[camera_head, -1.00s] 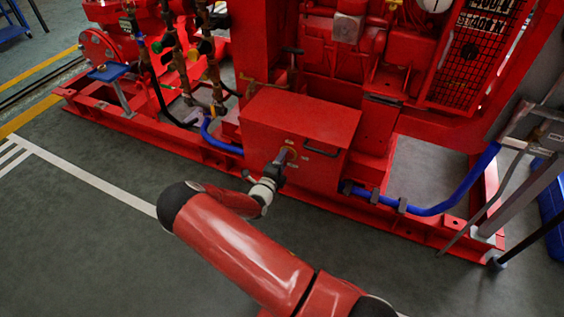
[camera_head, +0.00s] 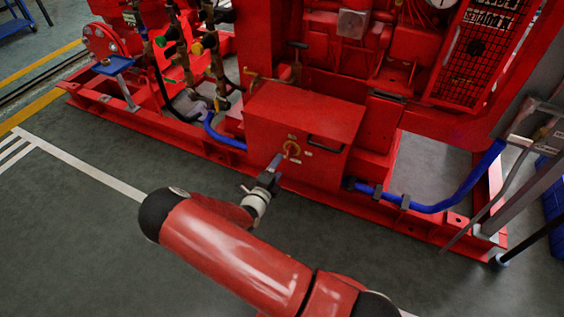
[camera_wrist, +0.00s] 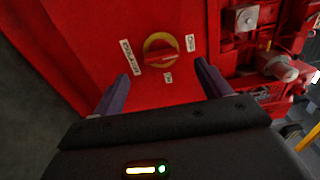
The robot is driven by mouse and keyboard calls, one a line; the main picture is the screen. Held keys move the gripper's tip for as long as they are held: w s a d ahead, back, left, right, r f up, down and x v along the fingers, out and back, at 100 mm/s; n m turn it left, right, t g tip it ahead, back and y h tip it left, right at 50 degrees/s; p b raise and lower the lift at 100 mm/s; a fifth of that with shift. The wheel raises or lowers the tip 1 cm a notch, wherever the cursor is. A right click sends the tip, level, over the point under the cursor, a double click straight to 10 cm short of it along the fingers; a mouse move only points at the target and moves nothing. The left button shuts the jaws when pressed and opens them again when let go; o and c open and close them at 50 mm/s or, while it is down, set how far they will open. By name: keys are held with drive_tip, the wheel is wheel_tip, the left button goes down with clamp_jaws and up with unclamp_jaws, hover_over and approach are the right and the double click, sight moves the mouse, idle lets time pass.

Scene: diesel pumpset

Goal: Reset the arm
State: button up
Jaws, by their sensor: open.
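My gripper (camera_head: 276,163) is in front of the red box on the pumpset's base frame, at the end of my red arm. In the wrist view my gripper (camera_wrist: 163,92) is open, its two purple-grey fingers apart with nothing between them. Beyond the fingers, a red rotary knob on a yellow disc (camera_wrist: 160,48) sits on the box face among small white labels. The yellow disc also shows in the head view (camera_head: 291,149), just past the fingertips and apart from them.
The red box (camera_head: 300,120) has a dark handle (camera_head: 325,144) on its front. Blue hoses (camera_head: 440,207) run low along the base frame on both sides. A grey ladder-like stand (camera_head: 520,165) is at the right. The grey floor (camera_head: 70,240) at the left is clear.

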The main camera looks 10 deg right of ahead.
drive_tip(key=shift+s+a, duration=0.4)
drive_tip(key=shift+s, duration=0.2)
drive_tip(key=s+d+r+m+g+y, duration=0.1)
drive_tip(key=s+d+r+m+g, duration=0.7)
drive_tip(key=m, duration=0.6)
drive_tip(key=s+d+r+m+g, duration=0.3)
drive_tip(key=s+r+m+g, duration=0.3)
drive_tip(key=r+m, duration=0.65)
drive_tip(key=s+a+r+m+t+y, duration=0.2)
drive_tip(key=s+r+m+y, duration=0.2)
drive_tip(key=s+r+m, duration=0.2)
drive_tip(key=s+a+r+m+t+y, duration=0.3)
drive_tip(key=s+r+m+y, duration=0.2)
drive_tip(key=s+m, duration=0.6)
wheel_tip(320, 180, up, 2)
drive_tip(key=m, duration=0.3)
drive_tip(key=shift+a+r+y, duration=0.2)
drive_tip(key=shift+a+y, duration=0.1)
